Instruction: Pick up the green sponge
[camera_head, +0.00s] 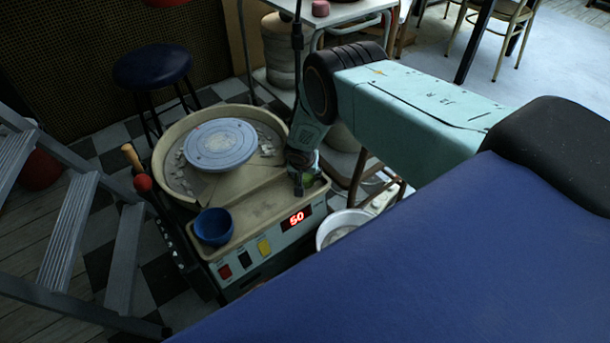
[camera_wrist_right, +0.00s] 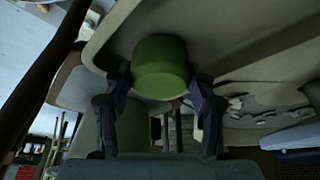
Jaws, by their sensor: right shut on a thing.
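The green sponge (camera_wrist_right: 160,68) is a rounded green block in the right wrist view, between the two fingers of my right gripper (camera_wrist_right: 163,95). The fingers are shut on its sides. In the head view my right gripper (camera_head: 300,183) is at the right end of the pottery wheel's tray, and only a little green of the sponge (camera_head: 308,181) shows beside it. I cannot tell whether the sponge touches the tray. My left gripper is not in view.
A white bucket (camera_head: 340,222) stands to the right. A metal ladder (camera_head: 70,230) and a blue stool (camera_head: 152,66) are at left.

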